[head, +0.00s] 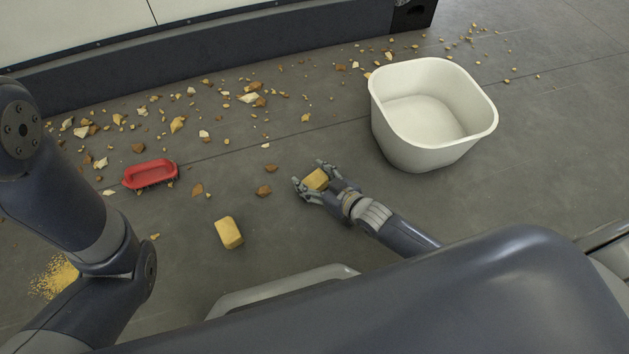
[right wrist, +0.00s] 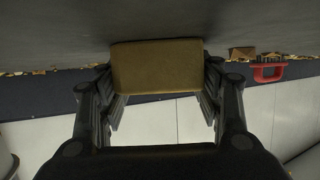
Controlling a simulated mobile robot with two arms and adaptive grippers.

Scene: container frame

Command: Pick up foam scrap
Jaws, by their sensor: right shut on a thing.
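A yellow foam scrap (head: 316,180) is between the fingers of my right gripper (head: 318,182), near the middle of the head view. In the right wrist view the same foam block (right wrist: 156,66) sits between both fingers of the right gripper (right wrist: 157,88), which is shut on it. Whether the block touches the floor is hard to tell. A second yellow foam block (head: 229,233) lies on the floor to the left of the right gripper. My left arm comes in at the left of the head view, but its gripper is not visible.
A white bin (head: 436,147), empty inside, stands to the right of the right gripper. A red brush (head: 150,174) lies at left; it also shows in the right wrist view (right wrist: 268,73). Brown and tan crumbs litter the floor along the dark-based wall unit (head: 230,55). Yellow grains (head: 55,277) lie at lower left.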

